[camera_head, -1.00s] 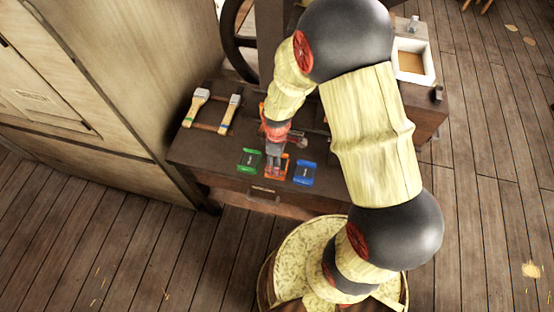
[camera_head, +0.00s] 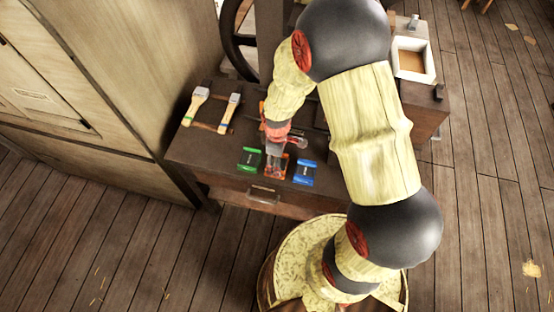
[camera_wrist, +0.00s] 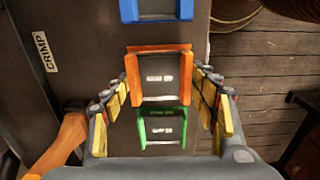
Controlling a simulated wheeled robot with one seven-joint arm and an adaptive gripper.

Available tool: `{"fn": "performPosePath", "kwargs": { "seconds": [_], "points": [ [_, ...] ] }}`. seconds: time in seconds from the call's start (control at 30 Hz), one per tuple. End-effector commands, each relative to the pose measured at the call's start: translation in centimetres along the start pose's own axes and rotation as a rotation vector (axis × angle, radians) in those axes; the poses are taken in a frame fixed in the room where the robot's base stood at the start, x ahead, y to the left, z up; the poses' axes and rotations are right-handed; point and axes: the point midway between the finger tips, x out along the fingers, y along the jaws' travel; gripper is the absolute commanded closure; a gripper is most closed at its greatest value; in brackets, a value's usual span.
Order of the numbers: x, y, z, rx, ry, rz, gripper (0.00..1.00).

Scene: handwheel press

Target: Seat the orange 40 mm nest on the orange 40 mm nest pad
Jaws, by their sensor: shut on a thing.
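The orange nest (camera_wrist: 133,80) is a U-shaped piece with two raised orange side rails and a dark labelled middle. In the wrist view it lies between the two yellow-padded fingers of my gripper (camera_wrist: 158,78), which is shut on it. In the head view my gripper (camera_head: 273,158) is over the orange spot (camera_head: 276,173) between the green and blue pieces. The orange pad cannot be told apart from the nest there; most of it is hidden. I cannot tell whether the nest touches the pad.
A green piece (camera_head: 250,159) and a blue piece (camera_head: 305,173) flank the orange one closely. Two brushes (camera_head: 229,113) lie at the table's left. The dark table (camera_head: 200,152) has a front drawer handle (camera_head: 263,195). A white box (camera_head: 414,60) stands at the back right.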

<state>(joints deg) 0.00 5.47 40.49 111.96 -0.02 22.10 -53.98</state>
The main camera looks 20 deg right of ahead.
Motion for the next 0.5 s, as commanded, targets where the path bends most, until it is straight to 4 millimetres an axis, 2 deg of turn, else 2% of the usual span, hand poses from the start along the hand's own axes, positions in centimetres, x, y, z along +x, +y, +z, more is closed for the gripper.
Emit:
{"fn": "performPosePath", "kwargs": {
  "seconds": [0.5],
  "points": [
    [0.92,0.05,-0.04,0.000,0.001,0.001,0.82]
  ]
}}
